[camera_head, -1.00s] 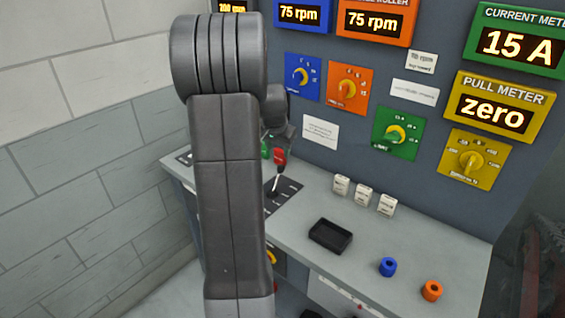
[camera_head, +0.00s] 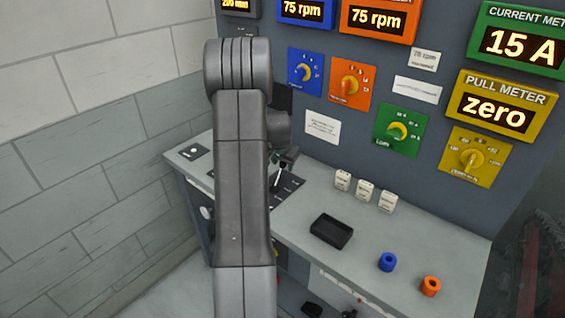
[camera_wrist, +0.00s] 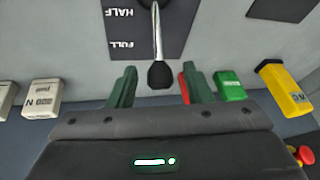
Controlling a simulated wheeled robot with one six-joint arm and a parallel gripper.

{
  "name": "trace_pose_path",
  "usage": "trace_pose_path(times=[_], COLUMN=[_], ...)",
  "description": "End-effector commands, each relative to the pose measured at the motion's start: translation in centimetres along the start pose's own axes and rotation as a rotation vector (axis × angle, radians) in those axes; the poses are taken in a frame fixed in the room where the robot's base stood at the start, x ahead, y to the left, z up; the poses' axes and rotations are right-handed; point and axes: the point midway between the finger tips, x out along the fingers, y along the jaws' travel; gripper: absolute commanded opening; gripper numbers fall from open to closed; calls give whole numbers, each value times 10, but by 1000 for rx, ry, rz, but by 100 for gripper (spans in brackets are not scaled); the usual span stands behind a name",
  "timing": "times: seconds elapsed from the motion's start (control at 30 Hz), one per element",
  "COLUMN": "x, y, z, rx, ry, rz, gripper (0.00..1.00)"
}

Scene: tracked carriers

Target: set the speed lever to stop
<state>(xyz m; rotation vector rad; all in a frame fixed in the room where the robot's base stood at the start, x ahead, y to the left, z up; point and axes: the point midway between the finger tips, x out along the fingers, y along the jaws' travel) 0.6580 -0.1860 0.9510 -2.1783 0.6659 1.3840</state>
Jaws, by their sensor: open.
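The speed lever (camera_wrist: 157,35) has a pale metal shaft and a black knob. Its dark plate (camera_wrist: 120,28) carries HALF and FULL labels, upside down in the wrist view. The lever's base is out of that view, so I cannot tell its setting. My gripper (camera_wrist: 161,78) is open, with one dark green finger on each side of the knob and a gap visible on both sides. In the head view the lever's shaft (camera_head: 279,178) stands tilted over its plate (camera_head: 291,186), its knob hidden by my gripper (camera_head: 287,156).
Green (camera_wrist: 229,86) and yellow (camera_wrist: 284,90) blocks and white blocks (camera_wrist: 40,98) stand near the panel. A red block (camera_wrist: 184,88) is partly behind my right finger. On the counter are a black tray (camera_head: 331,232) and blue (camera_head: 387,262) and orange (camera_head: 430,286) pieces.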

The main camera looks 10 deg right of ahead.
Motion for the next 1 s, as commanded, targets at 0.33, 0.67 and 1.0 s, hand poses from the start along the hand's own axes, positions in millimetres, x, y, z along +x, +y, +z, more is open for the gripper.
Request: trace_pose_path(times=[0.33,0.67,1.0], x=[0,0,1], y=[0,0,-1], z=[0,1,8], rx=[0,-1,-16], ry=[0,6,67], rz=[0,1,9], gripper=[4,0,0])
